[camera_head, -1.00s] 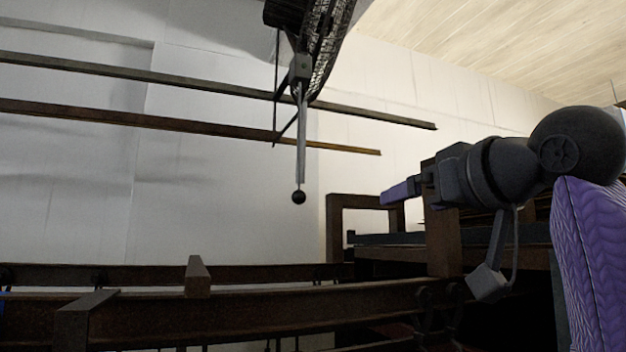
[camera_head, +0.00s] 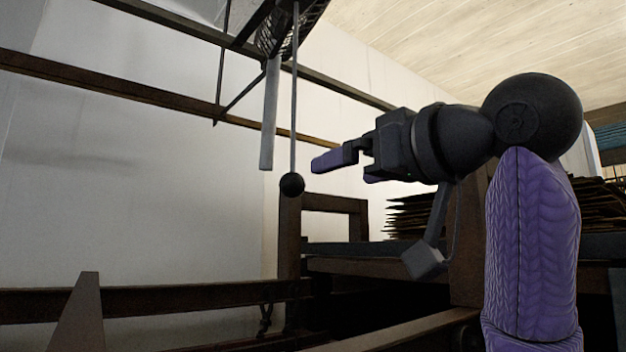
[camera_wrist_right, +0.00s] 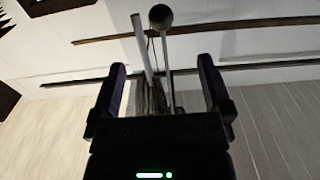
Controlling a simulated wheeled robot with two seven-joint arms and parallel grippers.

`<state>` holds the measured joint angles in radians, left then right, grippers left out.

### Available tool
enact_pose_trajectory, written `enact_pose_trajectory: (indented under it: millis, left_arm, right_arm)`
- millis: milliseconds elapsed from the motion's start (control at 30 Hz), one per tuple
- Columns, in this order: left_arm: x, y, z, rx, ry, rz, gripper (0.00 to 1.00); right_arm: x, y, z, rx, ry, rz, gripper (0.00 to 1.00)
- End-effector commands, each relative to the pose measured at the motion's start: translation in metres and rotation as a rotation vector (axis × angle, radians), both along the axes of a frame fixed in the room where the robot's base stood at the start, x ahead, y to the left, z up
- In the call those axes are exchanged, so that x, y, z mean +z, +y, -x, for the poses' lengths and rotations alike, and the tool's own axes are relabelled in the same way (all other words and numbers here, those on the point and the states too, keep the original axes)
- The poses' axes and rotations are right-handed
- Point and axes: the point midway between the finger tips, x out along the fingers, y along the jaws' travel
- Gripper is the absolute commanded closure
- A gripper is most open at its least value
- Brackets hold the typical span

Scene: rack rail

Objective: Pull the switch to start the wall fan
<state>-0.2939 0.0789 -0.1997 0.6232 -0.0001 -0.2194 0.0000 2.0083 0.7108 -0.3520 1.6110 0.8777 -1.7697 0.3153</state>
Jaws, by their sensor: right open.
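The wall fan (camera_head: 283,34) shows only in part at the top of the head view, with its dark wire cage. A thin pull rod (camera_head: 294,110) hangs from it and ends in a black ball (camera_head: 292,185). My right gripper (camera_head: 330,160) is open and empty, just to the right of the rod and slightly above the ball in the head view. In the right wrist view the ball (camera_wrist_right: 160,17) and rod (camera_wrist_right: 169,65) show between the two open fingers (camera_wrist_right: 163,80), beyond their tips. My left gripper is not in view.
A flat grey bar (camera_head: 269,115) hangs beside the rod. Long brown rails (camera_head: 130,92) run along the pale wall. A brown frame (camera_head: 290,235) and a bench stand below, with stacked sheets (camera_head: 420,214) at the right.

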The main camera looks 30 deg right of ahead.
Motion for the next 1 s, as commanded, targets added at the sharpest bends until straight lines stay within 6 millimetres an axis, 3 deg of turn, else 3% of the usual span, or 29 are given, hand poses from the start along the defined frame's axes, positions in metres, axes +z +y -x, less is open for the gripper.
enact_pose_trajectory:
  millis: [167, 400, 600, 800, 1000]
  left_arm:
    - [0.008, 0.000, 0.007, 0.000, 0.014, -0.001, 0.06]
    - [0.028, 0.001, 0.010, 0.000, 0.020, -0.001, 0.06]
    - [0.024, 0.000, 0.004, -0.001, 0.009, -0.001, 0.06]
    - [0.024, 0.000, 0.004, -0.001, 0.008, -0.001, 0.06]
    - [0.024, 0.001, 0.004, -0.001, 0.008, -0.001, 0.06]
  right_arm:
    - [0.001, 0.002, -0.027, 0.000, 0.006, 0.001, 0.00]
    - [0.002, 0.007, -0.081, 0.001, 0.006, -0.001, 0.00]
    - [-0.001, 0.010, -0.118, 0.002, 0.003, -0.003, 0.00]
    - [-0.001, 0.011, -0.137, 0.001, 0.002, 0.000, 0.00]
    - [-0.001, 0.011, -0.139, 0.000, 0.001, 0.001, 0.00]
